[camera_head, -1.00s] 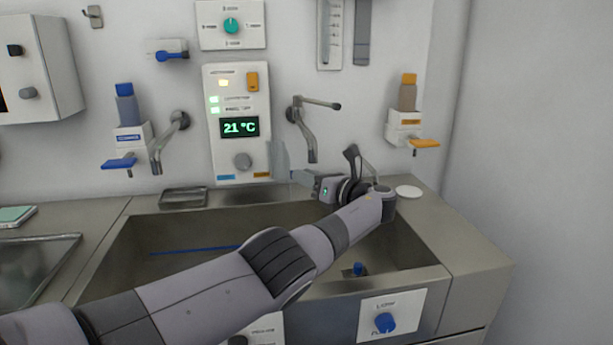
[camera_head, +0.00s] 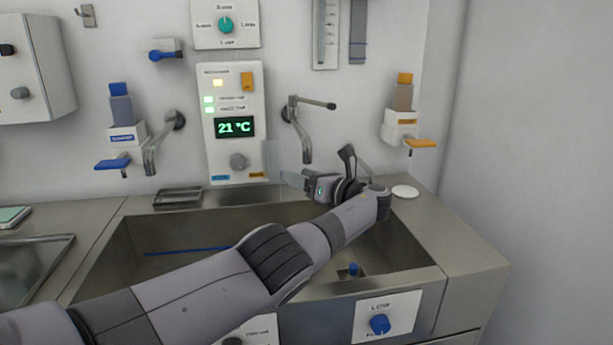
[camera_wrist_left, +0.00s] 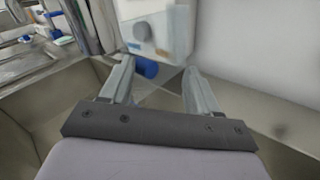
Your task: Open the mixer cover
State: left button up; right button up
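My right gripper is out of view.
The steel sink (camera_head: 110,255) lies below my left arm. Metal spouts (camera_head: 302,130) and (camera_head: 160,142) project from the wall on both sides of the panel. Soap dispensers (camera_head: 121,105) and (camera_head: 403,95) hang farther out. A round white disc (camera_head: 405,192) lies on the right counter.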

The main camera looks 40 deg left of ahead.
pick_arm(q)
jog(key=shift+a+r, duration=0.45)
jog(key=shift+a, duration=0.2)
jog(key=d, duration=0.8)
jog(key=shift+s+d+f, duration=0.2)
jog(key=shift+f, duration=0.2)
jog(key=shift+f, duration=0.1)
